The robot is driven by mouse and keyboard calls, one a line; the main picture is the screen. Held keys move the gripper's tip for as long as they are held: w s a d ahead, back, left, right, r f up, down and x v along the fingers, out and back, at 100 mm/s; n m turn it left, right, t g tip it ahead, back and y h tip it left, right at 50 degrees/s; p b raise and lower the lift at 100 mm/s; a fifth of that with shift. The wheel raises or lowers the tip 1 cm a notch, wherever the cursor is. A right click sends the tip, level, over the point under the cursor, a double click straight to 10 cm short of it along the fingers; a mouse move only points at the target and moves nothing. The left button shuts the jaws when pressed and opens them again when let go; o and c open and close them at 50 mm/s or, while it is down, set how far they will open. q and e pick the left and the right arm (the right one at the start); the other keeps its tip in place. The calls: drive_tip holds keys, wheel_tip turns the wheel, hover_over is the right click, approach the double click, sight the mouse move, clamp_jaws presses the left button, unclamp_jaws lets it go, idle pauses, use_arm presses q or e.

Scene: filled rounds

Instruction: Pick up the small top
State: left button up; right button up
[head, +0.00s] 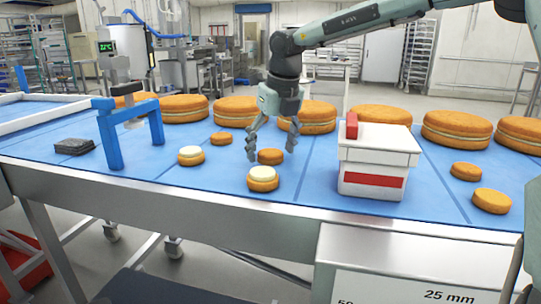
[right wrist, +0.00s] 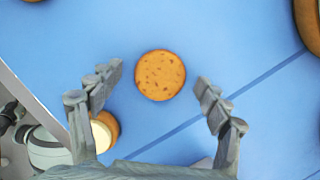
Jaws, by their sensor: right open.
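A small plain orange-brown round, the small top (head: 270,156), lies flat on the blue belt. It also shows in the right wrist view (right wrist: 160,75), with nothing on it. My right gripper (head: 271,147) is open and empty above it. In the right wrist view the round lies just beyond the spread fingertips, roughly centred between them. A small round with pale filling on top (head: 263,178) sits close in front of it; in the wrist view this filled round (right wrist: 104,131) is partly hidden behind the left finger. My left gripper is not in view.
Another filled round (head: 190,155) and a plain one (head: 221,138) lie to the left. A white box with a red stripe (head: 372,175) stands close on the right. Large rounds (head: 237,111) line the back. A blue frame (head: 108,138) stands at left.

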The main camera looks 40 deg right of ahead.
drive_tip(key=shift+c, duration=0.4)
drive_tip(key=c, duration=0.8)
drive_tip(key=shift+r, duration=0.15)
